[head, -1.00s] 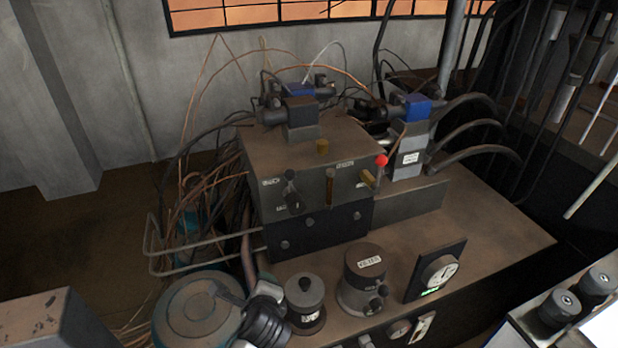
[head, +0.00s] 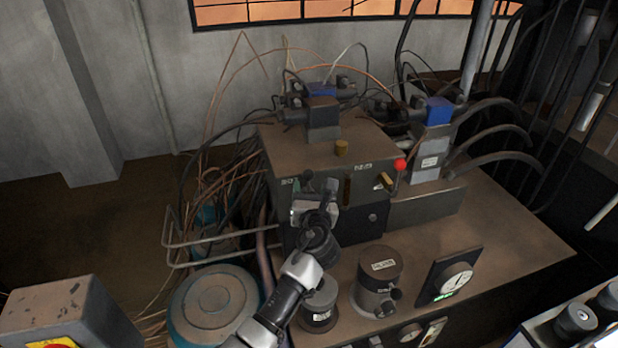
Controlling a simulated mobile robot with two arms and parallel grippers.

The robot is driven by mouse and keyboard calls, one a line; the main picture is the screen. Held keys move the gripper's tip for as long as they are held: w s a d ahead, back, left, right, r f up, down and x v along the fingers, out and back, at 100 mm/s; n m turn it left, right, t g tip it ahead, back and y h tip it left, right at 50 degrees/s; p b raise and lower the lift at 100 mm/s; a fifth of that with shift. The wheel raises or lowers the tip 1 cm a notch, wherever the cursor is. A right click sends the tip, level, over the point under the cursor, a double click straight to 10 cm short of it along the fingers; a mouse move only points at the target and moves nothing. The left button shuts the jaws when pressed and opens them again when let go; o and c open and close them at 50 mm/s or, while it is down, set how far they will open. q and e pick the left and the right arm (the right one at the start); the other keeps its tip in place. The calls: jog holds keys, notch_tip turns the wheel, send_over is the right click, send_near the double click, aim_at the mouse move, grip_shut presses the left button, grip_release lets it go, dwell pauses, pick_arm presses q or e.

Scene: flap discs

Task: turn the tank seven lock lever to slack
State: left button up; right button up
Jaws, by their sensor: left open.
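A dark metal valve box (head: 330,160) stands on the bench, with small levers along its front. At its left end is a dark lever (head: 307,178), now mostly hidden behind my left gripper. My left gripper (head: 316,200) is open right at this lever; I cannot tell whether it touches it. The labels are too small to read, so I cannot tell which lever is tank seven's. My right gripper is not in view.
A labelled round canister (head: 380,265), a smaller dark knobbed pot (head: 319,300) and a dial gauge (head: 457,278) stand in front of the box. A large round tank lid (head: 213,300) is at lower left. Loose wires and a bent rail (head: 205,240) crowd the box's left side.

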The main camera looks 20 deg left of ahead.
aim_at(309, 180)
pick_arm(q)
jog(key=shift+x, duration=2.2)
jog(key=shift+f, duration=0.1)
grip_shut()
